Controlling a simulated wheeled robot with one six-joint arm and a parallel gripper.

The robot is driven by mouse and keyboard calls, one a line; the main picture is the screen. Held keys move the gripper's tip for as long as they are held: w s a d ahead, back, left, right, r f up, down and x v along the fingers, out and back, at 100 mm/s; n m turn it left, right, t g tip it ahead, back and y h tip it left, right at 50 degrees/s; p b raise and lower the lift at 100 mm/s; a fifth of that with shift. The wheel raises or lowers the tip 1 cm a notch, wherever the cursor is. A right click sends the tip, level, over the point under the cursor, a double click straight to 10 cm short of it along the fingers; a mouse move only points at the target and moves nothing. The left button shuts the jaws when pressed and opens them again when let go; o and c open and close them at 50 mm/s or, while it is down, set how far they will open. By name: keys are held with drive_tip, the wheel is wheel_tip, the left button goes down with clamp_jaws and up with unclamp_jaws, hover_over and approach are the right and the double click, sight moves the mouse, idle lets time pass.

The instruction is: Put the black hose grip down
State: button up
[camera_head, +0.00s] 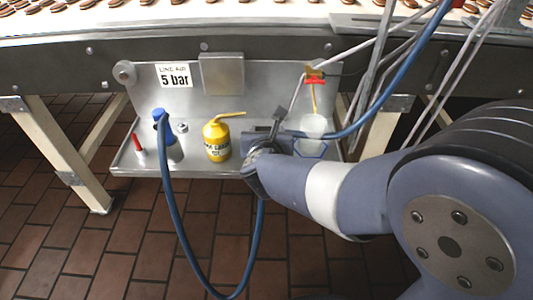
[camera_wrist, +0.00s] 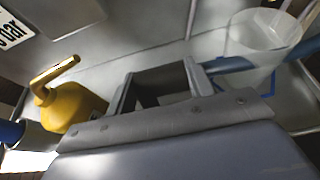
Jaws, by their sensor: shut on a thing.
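My gripper (camera_head: 268,138) is over the right part of a metal shelf, beside a yellow oil can. In the wrist view my gripper (camera_wrist: 160,88) has its fingers on both sides of a dark blocky thing, the black hose grip (camera_wrist: 160,80), and is shut on it. A blue hose (camera_head: 364,120) comes down from the upper right toward the gripper; in the wrist view the hose (camera_wrist: 228,65) passes by the right finger. Most of the grip is hidden by the fingers and wrist. I cannot tell whether it touches the shelf.
The shelf (camera_head: 128,160) also holds a red-tipped marker-like item (camera_head: 137,145), a blue-topped container (camera_head: 159,115), the yellow oil can (camera_head: 217,140) and a clear cup (camera_head: 313,127). A blue hose loop hangs in front. A "5 bar" label (camera_head: 174,76) is behind. A conveyor with cookies runs above.

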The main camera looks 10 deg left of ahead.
drive_tip(key=shift+f+b, duration=1.1)
drive_tip(key=shift+f, duration=1.25)
drive_tip(key=shift+f+b, duration=0.25)
drive_tip(key=shift+b, duration=0.1)
drive_tip(key=o, duration=1)
drive_tip(key=shift+r, duration=0.1)
drive_tip(key=shift+r+p, duration=0.1)
drive_tip(key=shift+p, duration=0.2)
drive_tip(key=shift+s+r, duration=0.25)
drive_tip(key=shift+p+v, duration=1.7)
drive_tip(key=shift+v, duration=4.05)
